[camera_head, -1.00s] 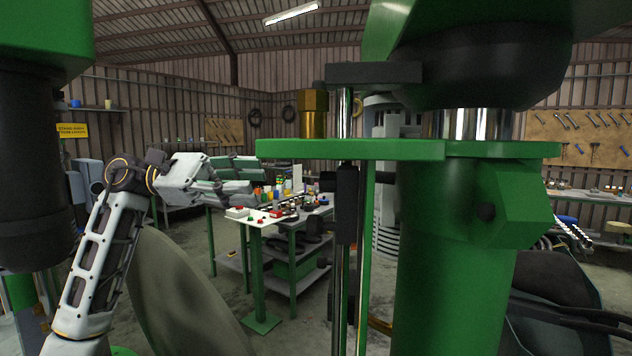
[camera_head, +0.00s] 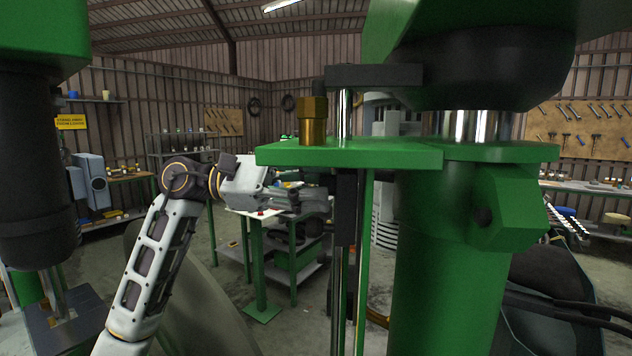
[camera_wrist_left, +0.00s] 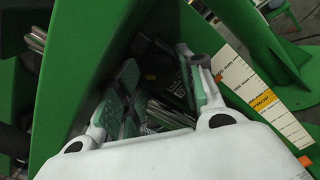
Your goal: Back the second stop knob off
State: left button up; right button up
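My left gripper (camera_head: 312,199) reaches in from the left, its tips beside the dark block (camera_head: 346,205) on the vertical rods under the green plate. In the left wrist view, my left gripper (camera_wrist_left: 157,60) has its green-padded fingers apart, with dark machine parts beyond and between them. I cannot tell whether they touch anything. A brass hex nut (camera_head: 312,121) stands on the green plate (camera_head: 350,153), above the gripper. No part is plainly recognisable as the second stop knob; it may be hidden. My right gripper is not in view.
The thick green column (camera_head: 450,270) and black housing (camera_head: 485,65) stand right of the rods. A white scale with an orange mark (camera_wrist_left: 262,98) lies right of the fingers. Behind stands a green-legged work table (camera_head: 257,265). Another machine (camera_head: 35,160) is at the left.

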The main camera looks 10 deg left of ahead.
pick_arm(q)
jog(key=shift+d, duration=0.2)
jog(key=shift+c, duration=0.4)
jog(key=c, duration=0.7)
jog(key=shift+o, duration=0.2)
